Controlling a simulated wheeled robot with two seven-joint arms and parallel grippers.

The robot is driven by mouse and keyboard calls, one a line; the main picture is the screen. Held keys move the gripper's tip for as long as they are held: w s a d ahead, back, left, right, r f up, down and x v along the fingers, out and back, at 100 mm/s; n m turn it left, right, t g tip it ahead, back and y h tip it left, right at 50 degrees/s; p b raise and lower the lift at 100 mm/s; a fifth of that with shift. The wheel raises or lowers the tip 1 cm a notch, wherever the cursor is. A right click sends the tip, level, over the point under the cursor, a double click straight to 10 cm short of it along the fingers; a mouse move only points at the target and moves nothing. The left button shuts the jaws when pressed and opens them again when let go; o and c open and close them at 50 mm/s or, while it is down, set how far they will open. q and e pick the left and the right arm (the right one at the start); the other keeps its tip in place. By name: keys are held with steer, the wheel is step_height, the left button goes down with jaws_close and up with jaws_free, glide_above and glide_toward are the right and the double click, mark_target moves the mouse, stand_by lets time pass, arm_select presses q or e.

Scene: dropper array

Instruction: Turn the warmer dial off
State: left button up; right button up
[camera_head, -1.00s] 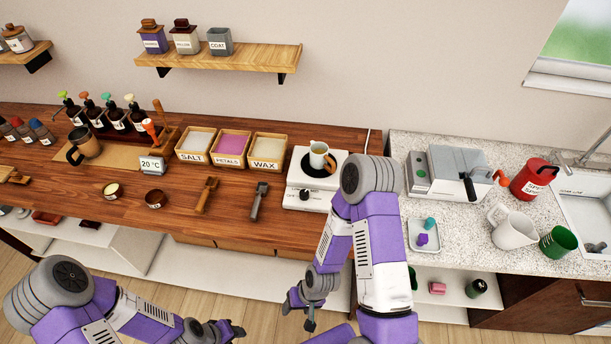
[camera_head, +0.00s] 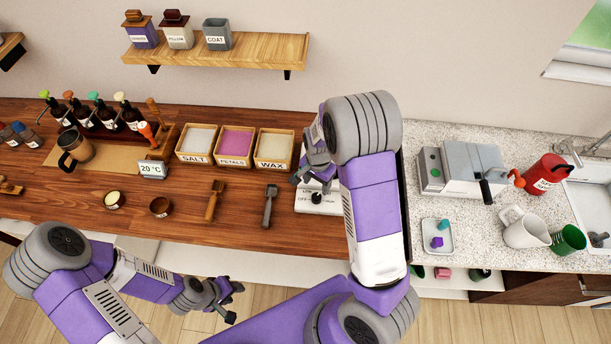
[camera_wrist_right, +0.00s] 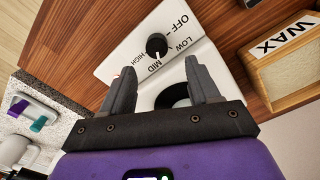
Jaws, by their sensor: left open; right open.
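The white warmer (camera_head: 318,206) stands on the wooden counter, mostly hidden behind my right arm in the head view. Its black dial (camera_wrist_right: 156,45) shows in the wrist view, with OFF, LOW, MID and HIGH printed around it. The dial's pale mark seems to face MID. The dial also shows small in the head view (camera_head: 317,198). My right gripper (camera_wrist_right: 160,72) is open above the warmer, its fingers on either side of the view below the dial, apart from it. My left gripper (camera_head: 233,302) is open and empty in front of the counter.
The wax box (camera_head: 273,150) stands just left of the warmer. A black-handled tool (camera_head: 269,205) and a wooden-handled tool (camera_head: 214,202) lie on the counter. A grey machine (camera_head: 470,165) stands to the right on the speckled counter. The pitcher seen earlier on the warmer is hidden.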

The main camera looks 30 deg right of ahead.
mark_target(317, 196)
steer(key=shift+w+f, duration=0.1)
steer(key=shift+f, duration=0.05)
steer(key=f, duration=0.4)
steer(key=s+f, duration=0.1)
steer(key=f, duration=0.2)
steer(key=shift+r, duration=0.1)
steer(key=shift+w, duration=0.1)
steer(key=c, duration=1)
steer(key=shift+c, duration=0.2)
